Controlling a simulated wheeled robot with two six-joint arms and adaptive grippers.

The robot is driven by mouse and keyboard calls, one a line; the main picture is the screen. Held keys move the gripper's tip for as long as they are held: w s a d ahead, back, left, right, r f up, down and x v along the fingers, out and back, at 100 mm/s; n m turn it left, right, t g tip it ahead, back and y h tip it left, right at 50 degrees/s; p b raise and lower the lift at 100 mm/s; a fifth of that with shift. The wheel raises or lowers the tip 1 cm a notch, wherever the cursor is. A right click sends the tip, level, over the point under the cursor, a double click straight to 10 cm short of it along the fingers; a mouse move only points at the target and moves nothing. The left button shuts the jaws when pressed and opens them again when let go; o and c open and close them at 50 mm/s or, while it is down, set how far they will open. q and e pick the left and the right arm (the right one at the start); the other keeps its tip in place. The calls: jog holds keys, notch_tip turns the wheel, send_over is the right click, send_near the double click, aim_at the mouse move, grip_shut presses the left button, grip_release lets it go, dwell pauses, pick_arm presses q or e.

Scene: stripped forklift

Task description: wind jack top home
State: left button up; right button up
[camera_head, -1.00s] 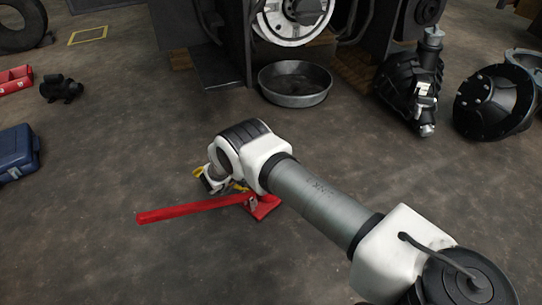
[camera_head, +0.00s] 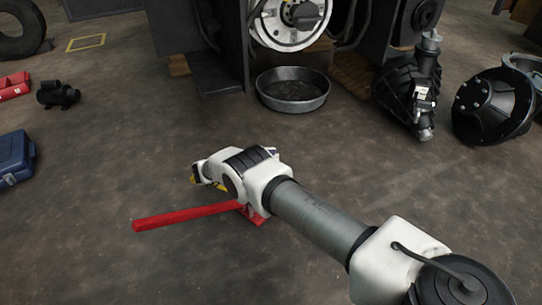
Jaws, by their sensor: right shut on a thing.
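A red jack lies on the floor near the middle of the head view. Its long red handle (camera_head: 186,217) points left, and part of its red base (camera_head: 252,216) shows under my right wrist. My right arm comes in from the lower right and covers most of the jack, including its top. My right gripper (camera_head: 200,178) is at the far left end of the arm, just above the handle. It is shut on a part of the jack, but the grip itself is mostly hidden. My left gripper is out of view.
A metal pan (camera_head: 293,90) stands on the floor before the stripped forklift (camera_head: 205,50). Dark machine parts (camera_head: 494,103) stand at the right. A blue case (camera_head: 14,158), a black motor-like part (camera_head: 57,93) and a red box (camera_head: 14,84) are at the left. The floor between is clear.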

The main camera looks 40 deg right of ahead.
jog(key=o, duration=1)
jog(key=shift+a+r, duration=0.1)
jog(key=shift+r, duration=0.05)
notch_tip(320, 180, up, 10)
jog(key=shift+f, duration=0.1)
